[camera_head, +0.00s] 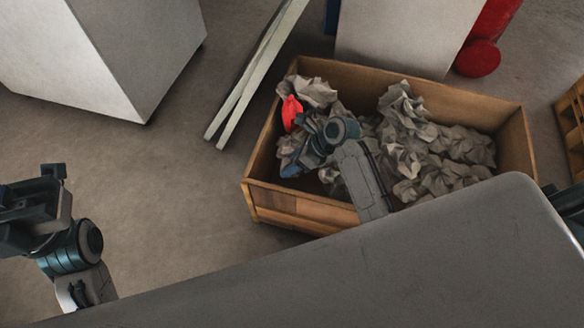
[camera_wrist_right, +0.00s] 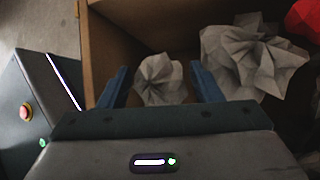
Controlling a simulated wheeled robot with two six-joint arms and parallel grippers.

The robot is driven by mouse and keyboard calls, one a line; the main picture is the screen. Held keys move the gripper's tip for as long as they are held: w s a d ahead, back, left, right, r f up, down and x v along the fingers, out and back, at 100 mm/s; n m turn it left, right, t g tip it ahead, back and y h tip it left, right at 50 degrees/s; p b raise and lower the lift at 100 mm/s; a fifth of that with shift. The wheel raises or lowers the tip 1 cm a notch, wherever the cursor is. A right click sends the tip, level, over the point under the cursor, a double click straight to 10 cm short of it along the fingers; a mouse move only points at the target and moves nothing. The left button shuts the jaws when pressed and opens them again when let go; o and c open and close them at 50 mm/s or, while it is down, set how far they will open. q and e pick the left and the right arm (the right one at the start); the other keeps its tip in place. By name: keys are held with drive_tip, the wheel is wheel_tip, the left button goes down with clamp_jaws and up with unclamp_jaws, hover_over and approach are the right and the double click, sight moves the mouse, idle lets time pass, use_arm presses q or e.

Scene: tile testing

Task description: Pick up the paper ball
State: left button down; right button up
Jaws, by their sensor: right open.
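Several crumpled grey paper balls lie in a wooden crate (camera_head: 285,203) in the head view, with a large pile (camera_head: 405,120) on the right side. My right gripper (camera_wrist_right: 160,88) reaches down into the crate's left part. In the right wrist view its two blue fingers are apart, and a small pale paper ball (camera_wrist_right: 160,72) shows in the gap between them. I cannot tell whether the fingers touch it. A larger paper ball (camera_wrist_right: 250,55) lies to its right. In the head view my right arm hides the small ball. My left gripper (camera_head: 30,205) is at the left edge, away from the crate; its fingers are unclear.
A red object (camera_head: 291,113) lies among the papers near the crate's left wall. Pale grey planks (camera_head: 255,75) lean left of the crate. Grey blocks (camera_head: 395,35) and a red cylinder (camera_head: 480,57) stand behind it.

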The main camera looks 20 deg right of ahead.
drive_tip(key=c, duration=0.7)
drive_tip(key=shift+r, duration=0.15)
